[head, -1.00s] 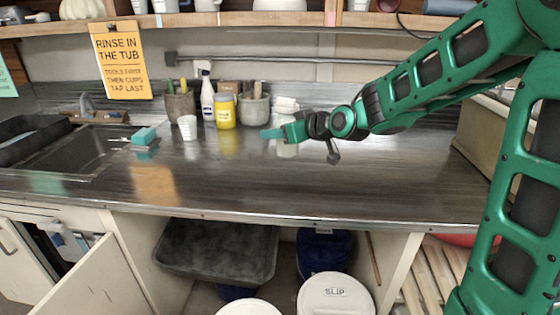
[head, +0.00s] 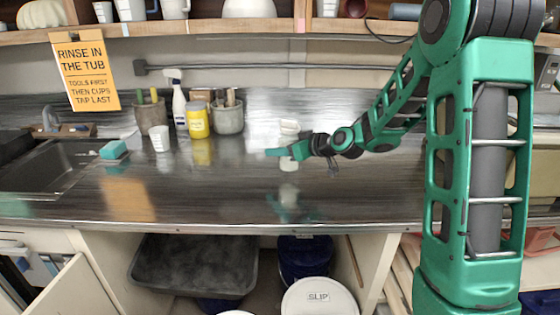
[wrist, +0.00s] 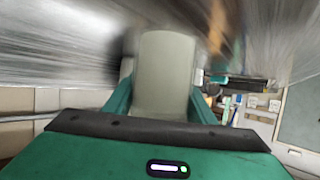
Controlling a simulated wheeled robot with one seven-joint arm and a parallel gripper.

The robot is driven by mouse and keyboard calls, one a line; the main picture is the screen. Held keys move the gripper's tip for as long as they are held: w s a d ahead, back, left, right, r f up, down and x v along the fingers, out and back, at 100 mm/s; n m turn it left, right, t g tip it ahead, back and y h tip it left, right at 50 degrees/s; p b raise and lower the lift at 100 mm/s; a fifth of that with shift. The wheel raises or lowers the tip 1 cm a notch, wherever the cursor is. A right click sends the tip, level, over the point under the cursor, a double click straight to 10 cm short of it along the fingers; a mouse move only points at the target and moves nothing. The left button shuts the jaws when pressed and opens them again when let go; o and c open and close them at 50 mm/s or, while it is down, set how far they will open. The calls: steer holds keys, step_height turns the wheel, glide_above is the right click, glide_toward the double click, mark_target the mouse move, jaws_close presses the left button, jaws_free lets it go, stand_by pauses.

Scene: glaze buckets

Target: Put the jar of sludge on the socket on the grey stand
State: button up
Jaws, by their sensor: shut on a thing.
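My gripper (head: 280,152) is over the steel counter, right of the middle group of pots, shut on a pale jar (head: 289,128). The jar shows above and below the green fingers and looks upright in the head view. In the wrist view the jar (wrist: 165,75) is a plain pale grey cylinder between the two green fingers. No label on it is readable, so I cannot confirm that it holds sludge. A yellow jar (head: 198,120) with a label stands on the counter to the left. I cannot make out a grey stand or its socket.
A spray bottle (head: 179,104), a white cup (head: 160,138) and pots of tools stand near the yellow jar. A teal sponge (head: 113,149) lies by the sink (head: 47,172). The counter (head: 350,195) is clear in front. Below are a dark tub (head: 190,265) and a SLIP bucket (head: 318,298).

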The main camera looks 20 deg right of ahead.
mark_target(281, 158)
step_height(281, 158, down, 4)
steer(key=shift+r, duration=0.1)
steer(key=o, duration=1.5)
steer(key=v, duration=1.2)
steer(key=shift+r, duration=0.1)
